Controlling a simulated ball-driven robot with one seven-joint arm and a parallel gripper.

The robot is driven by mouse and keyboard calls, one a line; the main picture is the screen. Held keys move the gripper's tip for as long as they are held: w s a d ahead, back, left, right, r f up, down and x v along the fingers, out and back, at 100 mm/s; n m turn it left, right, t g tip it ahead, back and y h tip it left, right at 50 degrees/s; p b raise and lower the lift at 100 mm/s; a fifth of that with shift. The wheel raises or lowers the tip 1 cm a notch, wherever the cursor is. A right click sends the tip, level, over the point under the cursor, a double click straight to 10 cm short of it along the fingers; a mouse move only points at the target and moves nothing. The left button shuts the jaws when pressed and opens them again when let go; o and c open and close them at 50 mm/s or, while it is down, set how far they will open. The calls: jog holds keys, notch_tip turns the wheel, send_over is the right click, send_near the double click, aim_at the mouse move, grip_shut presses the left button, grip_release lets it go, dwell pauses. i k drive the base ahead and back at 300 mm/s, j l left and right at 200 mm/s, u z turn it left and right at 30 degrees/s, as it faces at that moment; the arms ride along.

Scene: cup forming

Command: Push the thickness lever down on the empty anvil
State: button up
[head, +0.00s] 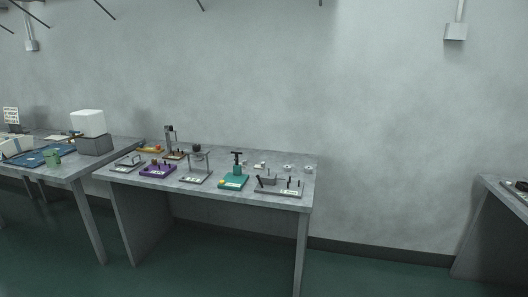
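Several small bench devices stand on the grey middle table (215,194). A tall dark stand (169,135) is at the back left. A grey stand with a round top (198,157) is nearer the front. A teal device with a black T-shaped handle (235,182) is right of it. A grey base with dark upright parts (279,187) is at the front right. At this distance I cannot tell which carries the thickness lever and anvil, or the lever's position. My gripper is not in view.
A purple block (157,171), a flat grey device (127,162) and an orange tray (150,149) share the table. Small round metal pieces (287,167) lie at the back right. Another table (60,173) joins on the left; one (507,192) stands far right. Floor (380,272) between is clear.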

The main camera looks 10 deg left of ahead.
aim_at(236, 153)
jog(key=i, duration=1.9)
